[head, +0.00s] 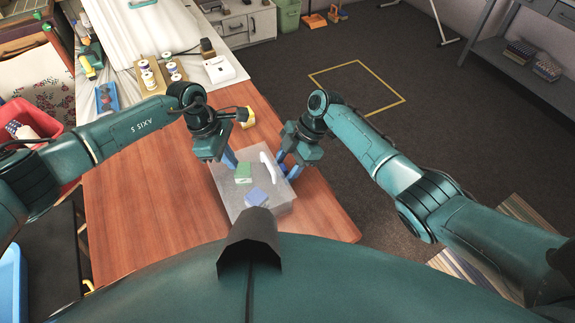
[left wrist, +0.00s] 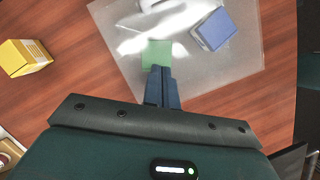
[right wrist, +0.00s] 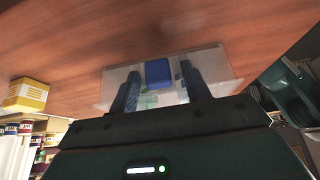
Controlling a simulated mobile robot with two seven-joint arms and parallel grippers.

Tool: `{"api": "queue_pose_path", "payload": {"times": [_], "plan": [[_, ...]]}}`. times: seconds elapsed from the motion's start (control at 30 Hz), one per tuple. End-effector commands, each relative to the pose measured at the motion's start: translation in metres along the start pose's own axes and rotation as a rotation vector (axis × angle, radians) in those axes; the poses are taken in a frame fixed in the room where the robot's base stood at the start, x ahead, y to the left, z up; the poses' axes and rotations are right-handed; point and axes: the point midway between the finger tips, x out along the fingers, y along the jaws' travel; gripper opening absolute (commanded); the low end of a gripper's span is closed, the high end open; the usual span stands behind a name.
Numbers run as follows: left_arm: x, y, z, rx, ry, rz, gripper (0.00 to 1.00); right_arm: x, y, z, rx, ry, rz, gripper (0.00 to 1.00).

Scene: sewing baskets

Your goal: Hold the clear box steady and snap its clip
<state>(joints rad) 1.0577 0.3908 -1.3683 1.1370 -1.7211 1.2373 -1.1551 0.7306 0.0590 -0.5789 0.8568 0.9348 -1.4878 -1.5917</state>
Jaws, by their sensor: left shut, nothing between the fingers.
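The clear box (head: 278,216) lies on the wooden table in the head view, with a green block (head: 243,172) and a blue block (head: 257,196) showing within its outline. A white curved piece (head: 268,165) is at its far side; I cannot tell whether it is the clip. My left gripper (head: 231,161) is shut and empty over the far left edge of the box; in the left wrist view its fingertips (left wrist: 160,70) appear just below the green block. My right gripper (head: 287,165) is open over the far right part, its fingers (right wrist: 160,82) spread in the right wrist view.
A yellow box (head: 248,119) stands on the table behind my left gripper. A red bin (head: 38,120) is at the left. The table's right edge is close to the clear box; bare wood (head: 150,200) lies left of it.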

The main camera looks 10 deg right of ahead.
Motion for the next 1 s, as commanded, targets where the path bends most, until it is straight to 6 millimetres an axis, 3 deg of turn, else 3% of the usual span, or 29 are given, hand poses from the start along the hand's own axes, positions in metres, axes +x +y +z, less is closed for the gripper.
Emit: {"api": "queue_pose_path", "payload": {"times": [0.27, 1.0], "plan": [[0.006, -0.004, -0.003, -0.004, 0.006, -0.011, 0.00, -0.003, 0.001, 0.002, 0.001, -0.002, 0.005, 0.49], [0.006, -0.004, -0.004, -0.003, 0.007, -0.011, 0.00, -0.070, 0.001, 0.002, 0.002, -0.003, 0.005, 0.49]]}}
